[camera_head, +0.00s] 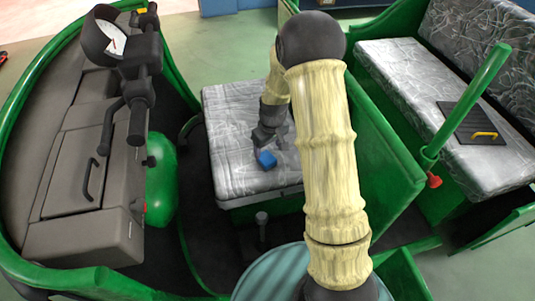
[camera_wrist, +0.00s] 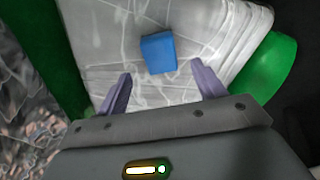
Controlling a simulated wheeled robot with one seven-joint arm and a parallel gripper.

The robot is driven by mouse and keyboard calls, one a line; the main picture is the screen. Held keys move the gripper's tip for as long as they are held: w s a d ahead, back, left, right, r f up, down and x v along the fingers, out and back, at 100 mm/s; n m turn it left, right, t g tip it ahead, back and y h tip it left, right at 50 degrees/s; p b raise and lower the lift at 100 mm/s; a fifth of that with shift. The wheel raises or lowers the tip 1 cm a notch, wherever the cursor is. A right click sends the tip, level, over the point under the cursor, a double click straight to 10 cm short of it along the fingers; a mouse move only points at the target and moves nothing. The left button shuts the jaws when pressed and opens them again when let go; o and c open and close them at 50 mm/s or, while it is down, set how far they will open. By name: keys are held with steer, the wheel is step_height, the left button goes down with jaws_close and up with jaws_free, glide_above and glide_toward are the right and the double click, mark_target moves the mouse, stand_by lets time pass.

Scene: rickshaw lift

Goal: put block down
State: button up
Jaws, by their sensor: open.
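The blue block (camera_head: 266,159) rests on the grey patterned seat cushion (camera_head: 231,113) in the head view. In the wrist view the blue block (camera_wrist: 158,53) lies on the cushion (camera_wrist: 100,37), beyond the fingertips and roughly centred between them. My gripper (camera_wrist: 160,82) is open, its two purple-grey fingers spread apart with nothing between them. In the head view my gripper (camera_head: 268,138) is just behind the block, partly dark against the cushion. Whether a fingertip touches the block cannot be told there.
A green post (camera_head: 468,105) and the rear bench (camera_head: 395,65) with a dark board and yellow handle (camera_head: 484,134) stand at right. The grey dashboard (camera_head: 85,170) and handlebar (camera_head: 140,90) are at left. A green side panel (camera_head: 380,155) stands right of the cushion.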

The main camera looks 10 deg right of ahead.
mark_target(270, 161)
steer(key=shift+s+d+r, duration=0.1)
steer(key=shift+s+r, duration=0.05)
steer(key=shift+r, duration=1.05)
steer(key=shift+s+r, duration=0.15)
steer(key=shift+r, duration=1)
steer(key=s+r+m, duration=0.1)
steer(key=s+r, duration=0.2)
steer(key=s, duration=0.3)
steer(key=s+r+m+t, duration=0.1)
steer(key=s+r+m, duration=0.1)
steer(key=s, duration=0.5)
steer(key=s+r+m, duration=0.1)
steer(key=s+r, duration=0.3)
steer(key=s, duration=0.2)
steer(key=shift+s+a+r+m+h, duration=0.2)
steer(key=shift+a+r+m+h, duration=0.05)
steer(key=shift+m+h, duration=0.05)
steer(key=shift+r, duration=0.1)
